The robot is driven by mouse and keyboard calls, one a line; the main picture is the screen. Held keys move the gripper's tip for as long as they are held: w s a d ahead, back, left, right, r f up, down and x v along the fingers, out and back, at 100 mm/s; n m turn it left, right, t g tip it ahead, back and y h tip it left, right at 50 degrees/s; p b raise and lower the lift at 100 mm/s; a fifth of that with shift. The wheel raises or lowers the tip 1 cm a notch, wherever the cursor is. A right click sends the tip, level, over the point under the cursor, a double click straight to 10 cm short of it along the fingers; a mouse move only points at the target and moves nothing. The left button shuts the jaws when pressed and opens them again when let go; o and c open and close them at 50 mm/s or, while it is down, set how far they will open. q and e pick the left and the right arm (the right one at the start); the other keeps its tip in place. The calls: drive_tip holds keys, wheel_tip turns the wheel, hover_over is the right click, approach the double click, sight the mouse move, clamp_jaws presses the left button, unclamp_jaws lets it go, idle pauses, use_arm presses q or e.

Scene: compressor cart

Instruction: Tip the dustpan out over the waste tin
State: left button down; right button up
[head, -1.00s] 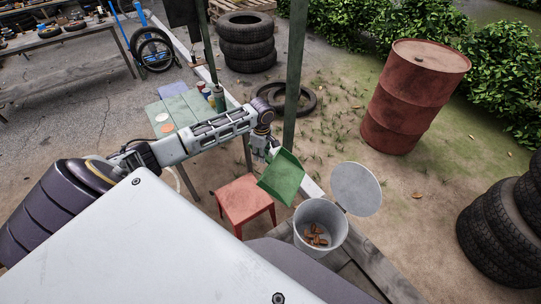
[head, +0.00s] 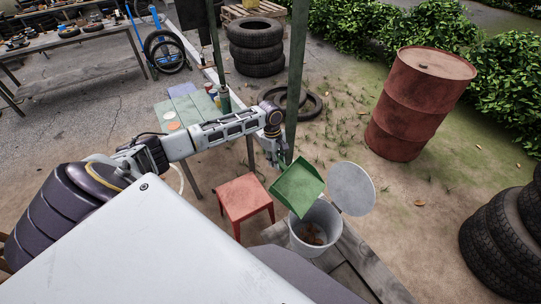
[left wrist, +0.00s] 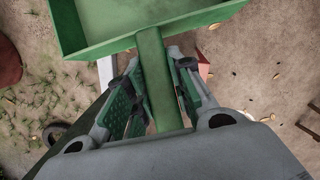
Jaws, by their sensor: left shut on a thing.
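My left gripper (head: 278,157) is shut on the dustpan's handle, which runs between the fingers in the left wrist view (left wrist: 152,75). The waste tin (head: 309,246) is a pale grey bucket with a round lid (head: 351,188) standing open at its right. Brownish bits (head: 313,235) lie inside it, partly in shadow. My right gripper is out of view.
A red stool (head: 243,197) stands just left of the tin. A green post (head: 297,90) rises close behind my left gripper. A rusty red drum (head: 415,105) and stacked tyres (head: 505,235) stand to the right, with open ground between.

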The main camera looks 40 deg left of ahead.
use_arm(q)
drive_tip(key=shift+w+d+m, duration=0.3)
drive_tip(key=shift+d, duration=0.1)
drive_tip(key=shift+w+m+h, duration=0.2)
drive_tip(key=shift+m+h, duration=0.1)
drive_tip(key=shift+h, duration=0.2)
drive_tip(key=shift+s+g, duration=0.15)
drive_tip(key=shift+g, duration=0.15)
